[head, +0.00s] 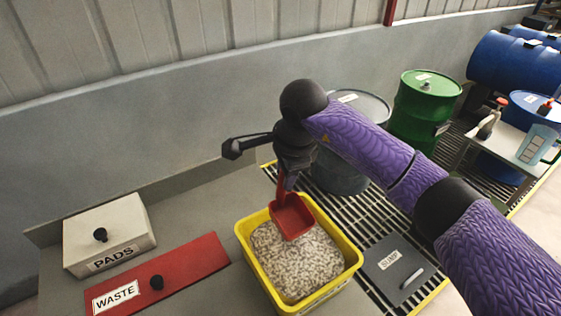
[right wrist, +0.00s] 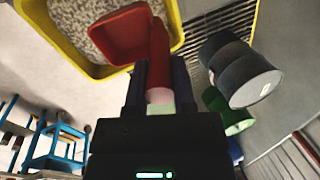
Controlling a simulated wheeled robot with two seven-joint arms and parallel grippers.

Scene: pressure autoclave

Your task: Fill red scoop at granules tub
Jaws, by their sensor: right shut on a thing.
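The red scoop (head: 293,217) hangs below my right gripper (head: 287,183), over the far part of the yellow granules tub (head: 252,268). My right gripper is shut on the scoop's handle. The tub holds pale granules (head: 296,262). In the right wrist view the scoop (right wrist: 118,35) shows its open, empty-looking bowl, with the handle running between my fingers (right wrist: 158,90). The tub's yellow rim (right wrist: 62,56) and granules (right wrist: 75,22) lie beyond it. I cannot tell whether the scoop touches the granules. My left gripper is not in view.
A white PADS box (head: 110,232) and a red WASTE lid (head: 165,272) lie left of the tub. A dark SUMP cover (head: 396,268) is to its right. Grey (head: 340,176) and green (head: 424,108) drums stand behind on the grating.

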